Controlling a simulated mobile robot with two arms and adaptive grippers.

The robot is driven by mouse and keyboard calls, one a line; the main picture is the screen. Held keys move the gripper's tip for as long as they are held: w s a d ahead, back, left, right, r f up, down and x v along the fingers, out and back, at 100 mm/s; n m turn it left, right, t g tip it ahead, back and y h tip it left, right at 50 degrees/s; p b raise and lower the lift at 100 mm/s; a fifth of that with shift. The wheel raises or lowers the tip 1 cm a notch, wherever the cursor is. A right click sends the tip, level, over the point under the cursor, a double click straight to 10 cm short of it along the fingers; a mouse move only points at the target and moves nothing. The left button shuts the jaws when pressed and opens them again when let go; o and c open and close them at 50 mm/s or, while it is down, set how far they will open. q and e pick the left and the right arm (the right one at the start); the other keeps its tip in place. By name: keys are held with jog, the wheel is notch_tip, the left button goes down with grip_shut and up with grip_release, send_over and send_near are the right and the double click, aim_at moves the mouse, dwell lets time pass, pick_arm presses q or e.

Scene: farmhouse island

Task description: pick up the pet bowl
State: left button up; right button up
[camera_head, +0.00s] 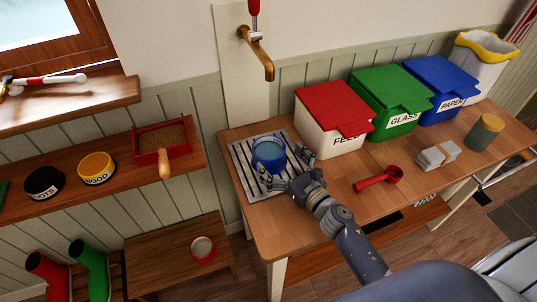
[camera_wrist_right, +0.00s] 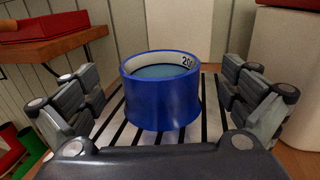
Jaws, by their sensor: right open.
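The pet bowl appears to be the blue round vessel (camera_head: 268,154) on the slatted metal drain tray (camera_head: 246,168), below the brass tap. It stands upright, holds bluish liquid, and has a white inner band with dark marks. My right gripper (camera_head: 286,169) is open at its near side, with one finger towards each side of it. In the right wrist view, the blue bowl (camera_wrist_right: 160,102) stands between the spread fingers, with a gap on both sides. Nothing is held. My left gripper is out of view.
A brass tap (camera_head: 257,55) hangs above the tray. A red-lidded feed bin (camera_head: 332,119), a red scoop (camera_head: 379,179) and a wrapped grey bundle (camera_head: 437,156) are to the right. A small red bowl (camera_head: 203,249) sits on the low bench (camera_head: 165,254).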

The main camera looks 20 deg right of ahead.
aim_at(260, 139)
jog(key=shift+p+x, duration=0.45)
jog(key=shift+x, duration=1.85)
jog(key=shift+w+a+f, duration=0.1)
jog(key=shift+w+f, duration=0.1)
jog(key=shift+w, duration=0.1)
jog(key=c, duration=1.3)
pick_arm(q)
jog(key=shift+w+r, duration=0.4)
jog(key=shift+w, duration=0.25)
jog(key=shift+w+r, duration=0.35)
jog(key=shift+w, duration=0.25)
pick_arm(e)
jog(key=shift+c, duration=0.7)
